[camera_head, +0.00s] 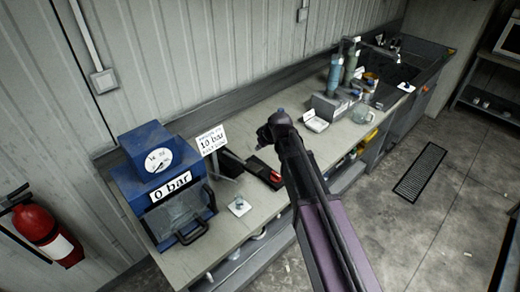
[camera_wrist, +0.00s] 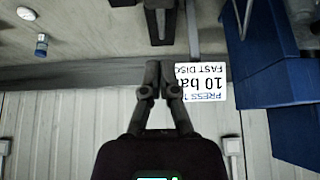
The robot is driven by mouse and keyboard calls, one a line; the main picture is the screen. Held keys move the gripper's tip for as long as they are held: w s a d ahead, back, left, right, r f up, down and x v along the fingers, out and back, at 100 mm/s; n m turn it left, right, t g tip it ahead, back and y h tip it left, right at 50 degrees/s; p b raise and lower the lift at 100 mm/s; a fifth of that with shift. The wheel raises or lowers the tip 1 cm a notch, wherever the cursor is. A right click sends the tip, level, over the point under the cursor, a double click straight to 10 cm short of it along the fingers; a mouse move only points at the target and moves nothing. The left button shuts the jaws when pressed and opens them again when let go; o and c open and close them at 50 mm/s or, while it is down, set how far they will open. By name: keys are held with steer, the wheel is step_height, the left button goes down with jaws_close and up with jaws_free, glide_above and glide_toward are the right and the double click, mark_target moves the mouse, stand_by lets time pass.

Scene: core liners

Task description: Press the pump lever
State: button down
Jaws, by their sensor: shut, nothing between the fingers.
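The blue press (camera_head: 158,180) stands at the left end of the bench, with a round gauge on top and a "0 bar" label (camera_head: 171,187). A white "10 bar" sign (camera_head: 211,139) stands to its right and shows upside down in the wrist view (camera_wrist: 202,83). A grey bar (camera_wrist: 192,25) runs beside the sign; I cannot tell surely whether it is the pump lever. A dark device with a red part (camera_head: 264,172) lies right of the sign. My gripper (camera_head: 277,127) is shut and empty above the bench, right of the sign; its fingertips (camera_wrist: 159,90) also show in the wrist view.
Bottles (camera_head: 336,75), a white box (camera_head: 316,123) and a glass jug (camera_head: 361,113) stand further along the bench, before the sink. A fire extinguisher (camera_head: 47,233) hangs at the left. My arm hides part of the bench. The floor to the right is mostly clear.

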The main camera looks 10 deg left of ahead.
steer(key=b, duration=0.7)
glide_above(251, 166)
steer(key=shift+s+d+f, duration=0.1)
steer(key=shift+d+f, duration=0.1)
steer(key=shift+f, duration=1.65)
steer(key=shift+d+f, duration=0.2)
steer(key=shift+f, duration=1.95)
steer(key=shift+s+d+f+b, duration=0.2)
steer(key=shift+f+b, duration=0.6)
steer(key=shift+b, duration=0.1)
steer(key=shift+s+d+f+b, duration=0.15)
steer(key=shift+f+b, duration=0.6)
steer(key=shift+b, duration=0.15)
